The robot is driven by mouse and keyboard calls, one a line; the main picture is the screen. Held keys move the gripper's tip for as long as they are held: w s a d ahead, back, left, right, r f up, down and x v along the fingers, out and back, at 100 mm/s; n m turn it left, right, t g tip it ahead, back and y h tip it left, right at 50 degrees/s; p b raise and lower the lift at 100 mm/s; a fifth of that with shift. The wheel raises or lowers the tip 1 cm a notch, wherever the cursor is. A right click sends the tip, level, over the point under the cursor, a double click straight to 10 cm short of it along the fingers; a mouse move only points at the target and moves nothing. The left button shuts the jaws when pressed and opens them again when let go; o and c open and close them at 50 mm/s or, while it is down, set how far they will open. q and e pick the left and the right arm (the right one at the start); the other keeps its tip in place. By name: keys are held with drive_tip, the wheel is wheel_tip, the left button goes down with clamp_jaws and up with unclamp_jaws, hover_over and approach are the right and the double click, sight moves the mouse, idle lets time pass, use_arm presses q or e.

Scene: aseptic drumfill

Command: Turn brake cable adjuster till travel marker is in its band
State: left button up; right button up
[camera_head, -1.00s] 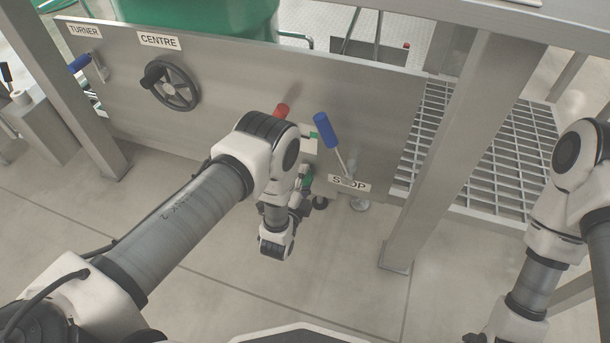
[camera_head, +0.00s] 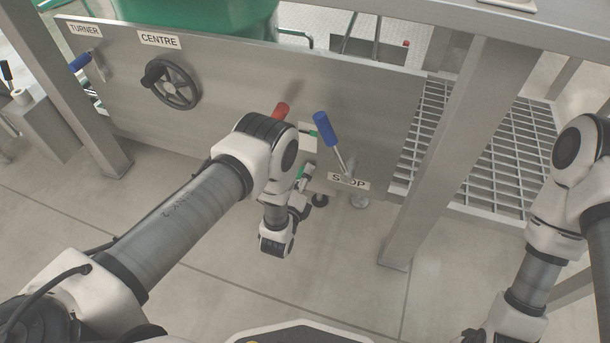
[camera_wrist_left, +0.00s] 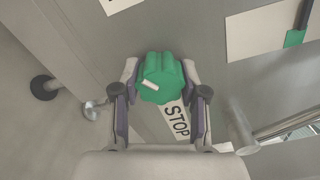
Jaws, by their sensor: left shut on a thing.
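The green adjuster knob (camera_wrist_left: 160,78) has a lobed rim and a white index line, which slants in the left wrist view. My left gripper (camera_wrist_left: 160,92) is shut on it, one finger on each side. In the head view, the left gripper (camera_head: 300,188) is by the panel's lower edge, partly hidden by my wrist. A pale plate (camera_wrist_left: 262,35) on the panel bears a green band (camera_wrist_left: 295,38). A thin dark bar (camera_wrist_left: 303,14), perhaps the travel marker, stands above the band, cut by the frame edge.
A blue-handled lever (camera_head: 325,128) rises above the STOP label (camera_head: 348,181), right of my left gripper. A red handle (camera_head: 281,110) is behind my left forearm. A black handwheel (camera_head: 175,85) is under the CENTRE label. A steel post (camera_head: 440,150) stands at right.

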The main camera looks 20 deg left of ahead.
idle(0.4)
use_arm(q)
drive_tip(key=o, duration=1.1)
drive_tip(key=shift+o, duration=0.2)
drive_tip(key=s, duration=0.7)
drive_tip(key=shift+s, duration=0.3)
drive_tip(key=shift+a, duration=0.1)
